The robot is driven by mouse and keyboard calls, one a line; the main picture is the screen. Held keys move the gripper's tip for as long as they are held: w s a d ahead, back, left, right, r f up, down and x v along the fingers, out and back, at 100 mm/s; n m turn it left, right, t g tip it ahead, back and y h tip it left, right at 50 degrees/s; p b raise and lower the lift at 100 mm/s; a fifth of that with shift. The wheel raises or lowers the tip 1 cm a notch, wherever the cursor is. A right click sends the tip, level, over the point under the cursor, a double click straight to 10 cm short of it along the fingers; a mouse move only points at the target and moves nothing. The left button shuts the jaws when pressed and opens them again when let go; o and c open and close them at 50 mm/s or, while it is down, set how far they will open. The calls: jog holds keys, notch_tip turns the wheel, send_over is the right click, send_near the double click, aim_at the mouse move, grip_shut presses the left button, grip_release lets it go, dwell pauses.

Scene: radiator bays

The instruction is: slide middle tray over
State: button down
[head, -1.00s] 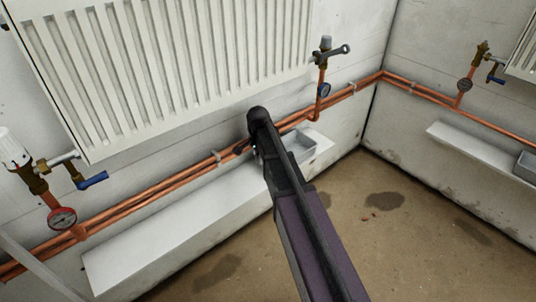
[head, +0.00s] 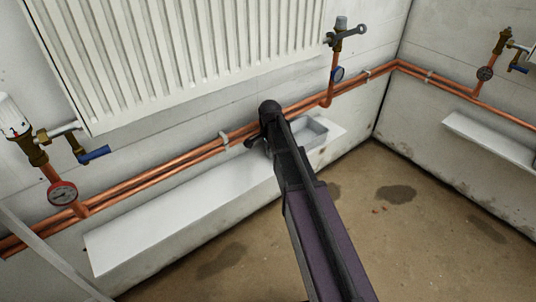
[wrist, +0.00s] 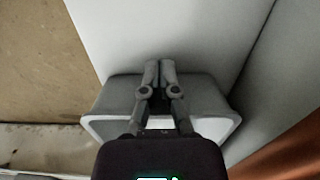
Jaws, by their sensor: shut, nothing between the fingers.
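A grey, shallow open tray (head: 317,133) sits near the right end of a long white ledge (head: 170,215) under the radiator. My arm covers its left part in the head view. In the wrist view the tray (wrist: 112,92) lies across the middle, with the pale ledge (wrist: 190,25) beyond it. My gripper (wrist: 159,66) is shut and empty, its two fingers side by side. The fingertips overlap the tray's far wall in the picture; I cannot tell whether they touch it.
Copper pipes (head: 180,176) run along the wall just above the ledge. A white radiator (head: 190,50) hangs above, with a valve and a blue lever (head: 95,154) at lower left. Another ledge (head: 490,140) is on the right wall. The ledge left of my arm is clear.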

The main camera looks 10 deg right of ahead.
dwell(0.3)
jog(key=w+d, duration=0.1)
jog(key=d, duration=0.1)
jog(key=w+d, duration=0.1)
jog(key=d, duration=0.2)
jog(key=w+d, duration=0.2)
jog(key=shift+d, duration=0.3)
jog(key=shift+a, duration=0.1)
